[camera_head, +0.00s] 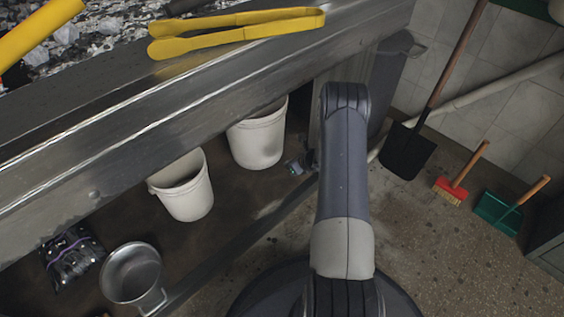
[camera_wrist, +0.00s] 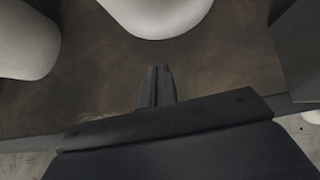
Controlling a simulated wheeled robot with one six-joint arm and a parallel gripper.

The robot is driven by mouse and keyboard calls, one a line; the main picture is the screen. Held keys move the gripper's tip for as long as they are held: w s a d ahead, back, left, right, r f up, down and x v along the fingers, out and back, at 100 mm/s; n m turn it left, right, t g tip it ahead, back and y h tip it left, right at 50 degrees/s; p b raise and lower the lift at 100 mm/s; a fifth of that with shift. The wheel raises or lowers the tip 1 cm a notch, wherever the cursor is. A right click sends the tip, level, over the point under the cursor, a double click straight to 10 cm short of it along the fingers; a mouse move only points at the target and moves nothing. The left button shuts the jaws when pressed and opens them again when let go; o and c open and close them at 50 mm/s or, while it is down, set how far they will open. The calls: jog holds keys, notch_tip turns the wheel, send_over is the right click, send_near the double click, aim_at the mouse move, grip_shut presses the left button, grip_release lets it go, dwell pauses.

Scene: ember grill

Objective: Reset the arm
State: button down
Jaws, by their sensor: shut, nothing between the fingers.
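My arm (camera_head: 342,180) rises in the middle of the head view, in front of the metal counter's edge, and its far end bends down out of sight. My gripper shows in the wrist view (camera_wrist: 157,86), with its two dark fingers together and nothing between them. It points toward the brown shelf (camera_wrist: 95,60) under the counter. A white bucket (camera_wrist: 160,15) is just beyond the fingertips, apart from them. Another white bucket (camera_wrist: 25,40) is at the left.
Yellow tongs (camera_head: 235,30) lie on the steel counter edge (camera_head: 110,110) by the ash bed. White buckets (camera_head: 257,138) (camera_head: 184,188) and a metal pot (camera_head: 133,273) stand below. A shovel (camera_head: 407,150), red brush (camera_head: 452,190) and green dustpan (camera_head: 497,212) are at the right. Open floor (camera_head: 450,270) lies at lower right.

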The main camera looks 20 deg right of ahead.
jog(key=p+v, duration=0.1)
jog(key=v, duration=0.3)
